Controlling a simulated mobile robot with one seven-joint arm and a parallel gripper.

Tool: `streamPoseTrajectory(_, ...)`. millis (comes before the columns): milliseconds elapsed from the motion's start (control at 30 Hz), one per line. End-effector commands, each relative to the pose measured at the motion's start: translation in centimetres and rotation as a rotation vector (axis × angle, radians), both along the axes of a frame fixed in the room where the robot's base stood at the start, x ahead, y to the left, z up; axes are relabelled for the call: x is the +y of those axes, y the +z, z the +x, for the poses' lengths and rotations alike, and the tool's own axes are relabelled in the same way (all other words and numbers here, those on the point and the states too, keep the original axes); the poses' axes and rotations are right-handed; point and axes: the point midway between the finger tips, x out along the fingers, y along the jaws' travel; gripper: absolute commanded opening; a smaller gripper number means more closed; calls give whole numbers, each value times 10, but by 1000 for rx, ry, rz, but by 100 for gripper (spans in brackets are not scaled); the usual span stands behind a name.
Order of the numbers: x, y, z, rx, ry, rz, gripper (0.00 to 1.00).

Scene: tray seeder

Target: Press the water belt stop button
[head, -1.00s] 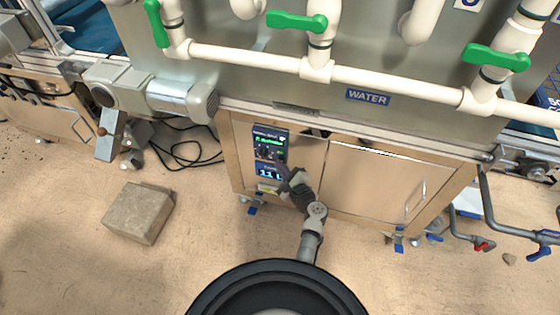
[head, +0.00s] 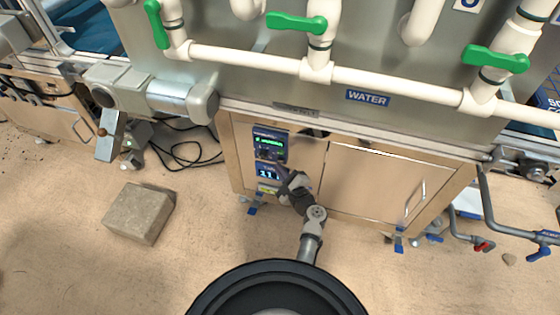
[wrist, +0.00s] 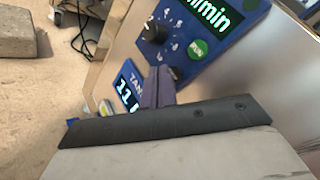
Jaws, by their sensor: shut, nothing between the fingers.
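The blue water belt control panel (head: 268,134) is on the cabinet front under the WATER label, with a lit green display. In the wrist view, the panel (wrist: 212,60) shows a black knob (wrist: 154,31) and a green RUN button (wrist: 198,50). I see no stop button; my fingers cover part of the panel left of and below RUN. My gripper (wrist: 162,77) is shut and empty, its tips at the panel's lower part, below the knob. I cannot tell whether they touch. In the head view, my gripper (head: 274,160) is at the panel's lower edge.
A lit TANK display (head: 268,172) sits just below the panel. White pipes with green valve handles (head: 296,21) run above the cabinet. A cabinet door (head: 375,190) is to the right. A concrete block (head: 139,211) lies on the floor at left, near black cables (head: 185,155).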

Motion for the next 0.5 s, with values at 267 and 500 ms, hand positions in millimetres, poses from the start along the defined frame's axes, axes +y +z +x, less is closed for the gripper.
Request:
streamPoseTrajectory(267,6,0,-19,2,0,1,0)
streamPoseTrajectory(500,14,0,-42,2,0,1,0)
